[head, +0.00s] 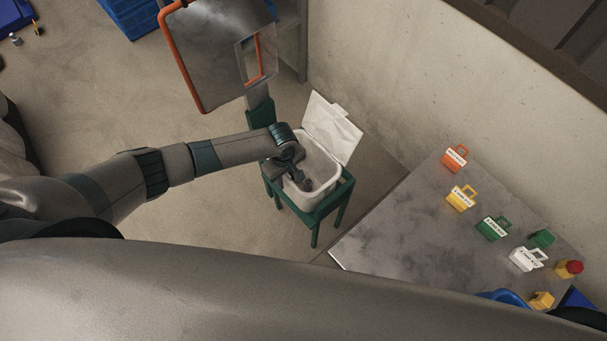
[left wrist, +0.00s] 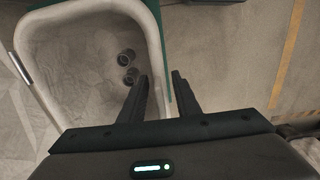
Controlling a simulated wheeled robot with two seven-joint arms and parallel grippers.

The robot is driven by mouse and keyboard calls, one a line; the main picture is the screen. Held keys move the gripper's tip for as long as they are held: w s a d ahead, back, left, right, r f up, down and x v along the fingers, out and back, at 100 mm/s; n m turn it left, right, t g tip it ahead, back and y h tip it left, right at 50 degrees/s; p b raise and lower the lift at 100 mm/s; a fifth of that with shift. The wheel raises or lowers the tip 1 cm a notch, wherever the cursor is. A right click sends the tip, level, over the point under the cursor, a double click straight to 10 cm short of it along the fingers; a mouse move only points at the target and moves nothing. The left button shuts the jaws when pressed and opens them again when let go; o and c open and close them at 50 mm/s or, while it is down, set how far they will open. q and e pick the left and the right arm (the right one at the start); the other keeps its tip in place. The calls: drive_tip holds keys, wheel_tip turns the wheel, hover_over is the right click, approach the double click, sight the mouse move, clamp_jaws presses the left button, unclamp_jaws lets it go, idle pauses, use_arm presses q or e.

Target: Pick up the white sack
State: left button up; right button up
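A small white sack-like bag (head: 525,260) with a loop handle and a dark-lettered label stands on the right part of the grey table in the head view. My left gripper (head: 300,183) is far to its left, at an open white bin. In the left wrist view the left gripper (left wrist: 160,85) has its two fingers apart with nothing held between them. The bin's rim shows between the fingers; I cannot tell whether they touch it. My right gripper is not in view.
The white bin (head: 309,198) has a raised lid and sits on a green stand (head: 314,225); dark round pieces (left wrist: 127,58) lie inside. Orange (head: 455,158), yellow (head: 461,198) and green (head: 492,229) bags share the grey table (head: 400,235). The table's left part is clear.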

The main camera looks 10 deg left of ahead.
use_arm(q)
drive_tip(key=shift+c, duration=0.3)
clamp_jaws()
idle(1.1)
